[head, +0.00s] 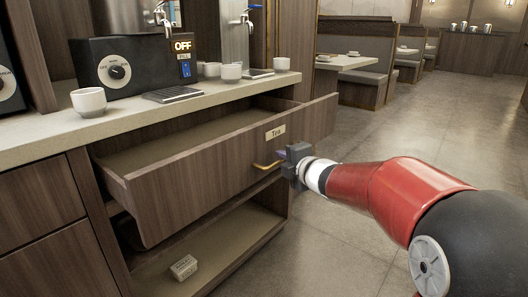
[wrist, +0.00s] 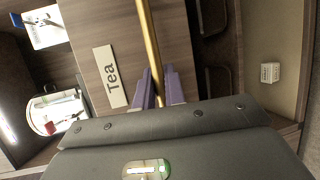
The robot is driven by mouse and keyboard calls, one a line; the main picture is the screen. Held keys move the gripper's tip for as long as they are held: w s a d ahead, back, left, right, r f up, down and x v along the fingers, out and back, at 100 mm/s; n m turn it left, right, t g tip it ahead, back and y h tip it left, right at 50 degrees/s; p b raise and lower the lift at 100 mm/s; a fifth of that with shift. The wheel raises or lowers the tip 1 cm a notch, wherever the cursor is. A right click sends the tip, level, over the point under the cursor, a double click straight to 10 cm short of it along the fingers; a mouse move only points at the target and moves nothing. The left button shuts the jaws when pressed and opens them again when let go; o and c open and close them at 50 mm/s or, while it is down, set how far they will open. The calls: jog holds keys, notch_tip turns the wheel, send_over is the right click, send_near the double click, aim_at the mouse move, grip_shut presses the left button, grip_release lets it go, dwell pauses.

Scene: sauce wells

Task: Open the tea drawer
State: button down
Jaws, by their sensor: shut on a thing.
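The tea drawer (head: 200,165) is a wide wooden drawer under the counter, with a "Tea" label (head: 275,131) near its top right. It stands pulled out from the cabinet, and its inside shows as an empty-looking tray. My gripper (head: 279,162) is at the drawer front, shut on the brass handle (head: 264,166). In the wrist view the brass handle (wrist: 149,40) runs down between the two purple fingers (wrist: 162,88), beside the "Tea" label (wrist: 110,77). The part of the handle between the fingertips is partly hidden.
The counter (head: 140,115) holds a white cup (head: 89,102), several more cups and a black dispenser (head: 135,65) reading "OFF". Below the drawer is an open shelf (head: 220,250) with a small white box (head: 184,267). The floor (head: 370,140) to the right is clear towards the booths.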

jog(key=s+d, duration=0.5)
jog(key=d, duration=0.2)
jog(key=shift+s+p, duration=0.3)
jog(key=shift+p, duration=0.05)
jog(key=c, duration=1.5)
grip_release()
jog(key=shift+v, duration=3.85)
jog(key=shift+d+p, duration=0.1)
jog(key=shift+p, duration=0.2)
